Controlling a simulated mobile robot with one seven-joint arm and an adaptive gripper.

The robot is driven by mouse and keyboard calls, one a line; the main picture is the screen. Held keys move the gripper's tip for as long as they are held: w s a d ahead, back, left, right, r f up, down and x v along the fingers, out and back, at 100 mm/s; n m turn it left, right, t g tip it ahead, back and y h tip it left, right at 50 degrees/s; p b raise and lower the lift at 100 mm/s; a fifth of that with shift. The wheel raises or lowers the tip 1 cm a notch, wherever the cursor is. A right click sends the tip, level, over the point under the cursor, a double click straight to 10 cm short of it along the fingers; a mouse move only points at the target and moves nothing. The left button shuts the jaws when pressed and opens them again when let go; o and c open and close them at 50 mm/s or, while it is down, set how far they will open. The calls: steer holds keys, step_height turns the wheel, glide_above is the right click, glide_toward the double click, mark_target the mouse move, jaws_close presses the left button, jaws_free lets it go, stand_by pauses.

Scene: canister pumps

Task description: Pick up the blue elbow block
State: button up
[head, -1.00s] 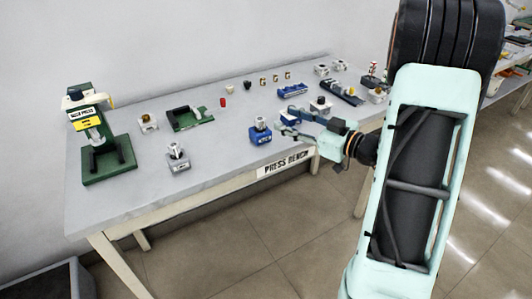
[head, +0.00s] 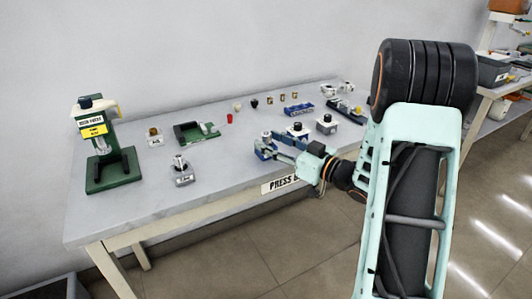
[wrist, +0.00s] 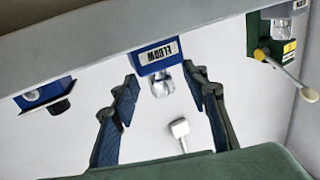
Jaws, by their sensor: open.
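The blue elbow block (head: 262,147) stands near the front edge of the grey bench, partly hidden by my gripper (head: 272,149). In the wrist view, the blue elbow block (wrist: 153,55) shows upside down, with its white label and a clear, shiny fitting. My gripper (wrist: 160,78) is open there, one blue-padded finger on each side of the fitting in the picture. Nothing is held. I cannot tell whether either finger touches the block.
A grey block (head: 184,174) stands left on the bench (head: 225,170). A green press (head: 110,165) is at the far left. Bare bench lies left of the gripper.

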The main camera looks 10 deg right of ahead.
steer(key=shift+x, duration=1.05)
jaws_close()
steer(key=shift+r, duration=0.1)
